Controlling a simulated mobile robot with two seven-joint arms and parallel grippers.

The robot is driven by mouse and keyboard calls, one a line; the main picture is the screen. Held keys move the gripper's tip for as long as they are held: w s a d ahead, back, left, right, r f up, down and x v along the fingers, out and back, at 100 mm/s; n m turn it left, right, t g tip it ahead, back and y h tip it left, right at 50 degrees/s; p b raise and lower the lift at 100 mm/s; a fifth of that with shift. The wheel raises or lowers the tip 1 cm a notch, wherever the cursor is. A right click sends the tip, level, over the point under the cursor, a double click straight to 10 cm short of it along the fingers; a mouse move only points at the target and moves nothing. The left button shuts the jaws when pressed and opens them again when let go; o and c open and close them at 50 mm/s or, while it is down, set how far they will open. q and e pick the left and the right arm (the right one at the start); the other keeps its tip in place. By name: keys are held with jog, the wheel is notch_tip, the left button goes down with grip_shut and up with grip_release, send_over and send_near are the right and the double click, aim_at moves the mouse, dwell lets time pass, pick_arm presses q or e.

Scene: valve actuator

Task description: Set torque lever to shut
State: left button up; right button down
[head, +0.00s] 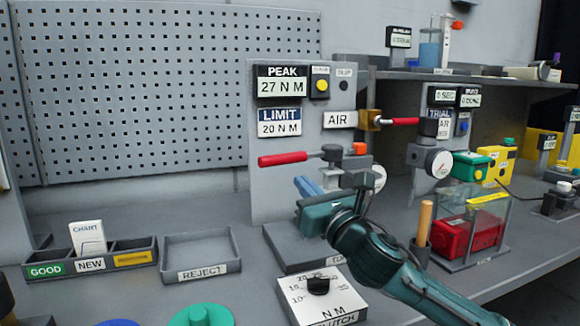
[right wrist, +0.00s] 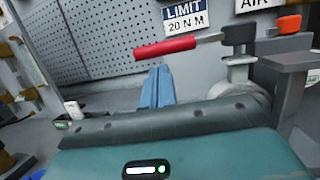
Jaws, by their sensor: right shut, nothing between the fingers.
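The torque lever (head: 283,158) has a red grip and a grey arm. It points left, roughly level, from a pivot on the grey valve fixture (head: 345,172), beside a small orange block (head: 360,148). In the right wrist view the lever's red grip (right wrist: 165,48) lies across the upper middle. My right gripper (head: 305,186) has its blue fingers shut together and empty. They are below the lever and, in the wrist view, their tips (right wrist: 157,72) appear just under the red grip; I cannot tell whether they touch. My left gripper is not in view.
A second red-handled lever (head: 400,121) sits beside the AIR label (head: 340,119). A gauge (head: 433,161) hangs right of the fixture. A clutch dial box (head: 320,295) stands in front, the reject tray (head: 201,255) left. Bench between tray and panel is clear.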

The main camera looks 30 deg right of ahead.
aim_at(280, 164)
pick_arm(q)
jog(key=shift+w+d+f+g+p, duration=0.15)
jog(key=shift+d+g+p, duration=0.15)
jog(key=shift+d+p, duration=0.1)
pick_arm(e)
jog(key=x, duration=0.6)
jog(key=shift+w, duration=0.3)
jog(key=shift+w+r+p, duration=0.2)
jog(key=shift+w+p, duration=0.1)
jog(key=shift+p, duration=0.15)
jog(key=shift+w+r+p, duration=0.1)
jog(key=shift+w+p, duration=0.25)
jog(key=shift+p, duration=0.05)
jog(key=shift+w+a, duration=0.1)
jog(key=shift+w, duration=0.15)
jog(key=shift+f, duration=0.25)
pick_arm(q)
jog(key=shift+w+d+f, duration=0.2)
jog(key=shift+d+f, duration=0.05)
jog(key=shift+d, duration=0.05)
pick_arm(e)
jog(key=shift+w+a, duration=0.1)
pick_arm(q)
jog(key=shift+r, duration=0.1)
pick_arm(e)
jog(key=shift+f, duration=0.1)
